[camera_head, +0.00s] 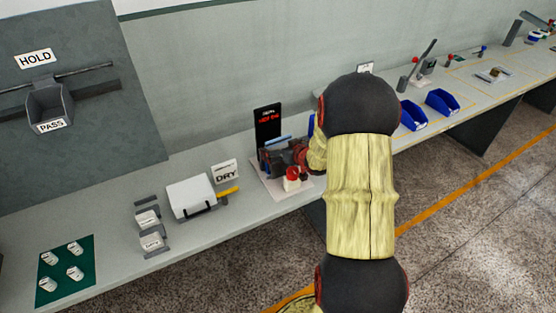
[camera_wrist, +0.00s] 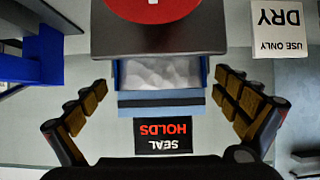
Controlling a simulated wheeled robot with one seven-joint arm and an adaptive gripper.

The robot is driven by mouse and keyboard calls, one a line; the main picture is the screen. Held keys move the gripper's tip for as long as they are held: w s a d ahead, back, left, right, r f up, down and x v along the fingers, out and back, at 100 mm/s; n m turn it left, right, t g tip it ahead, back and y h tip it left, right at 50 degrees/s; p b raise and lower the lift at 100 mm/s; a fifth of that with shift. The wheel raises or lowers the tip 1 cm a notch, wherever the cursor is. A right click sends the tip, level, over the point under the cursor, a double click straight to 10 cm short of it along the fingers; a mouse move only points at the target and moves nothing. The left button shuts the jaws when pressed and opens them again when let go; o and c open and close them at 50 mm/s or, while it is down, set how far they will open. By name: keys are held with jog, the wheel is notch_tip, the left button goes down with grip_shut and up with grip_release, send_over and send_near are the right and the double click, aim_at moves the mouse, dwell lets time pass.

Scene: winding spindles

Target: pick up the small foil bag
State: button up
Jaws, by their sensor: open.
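The small foil bag, a silvery crinkled sheet (camera_wrist: 160,74), shows in the wrist view, which looks upside down. It lies between blue side edges, just below a dark block in the picture, with a blue bar along its other side. My gripper (camera_wrist: 161,88) is open, one finger to each side of the bag, with nothing held. I cannot tell the height of the fingers above it. In the head view I cannot make out the bag among the bench device and my arm.
A red round top (camera_wrist: 156,8) sits on the dark block. A black SEAL HOLDS sign (camera_head: 268,124) stands behind the device. A DRY sign (camera_head: 225,173) and white-lidded box (camera_head: 190,197) stand left. Blue bins (camera_head: 441,102) stand right. A green mat (camera_head: 65,270) holds several small white containers.

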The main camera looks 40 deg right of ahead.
jog(key=shift+w+d+f, duration=0.1)
jog(key=shift+w+f, duration=0.15)
jog(key=shift+w, duration=0.3)
jog(key=shift+c, duration=0.4)
jog(key=c, duration=1.3)
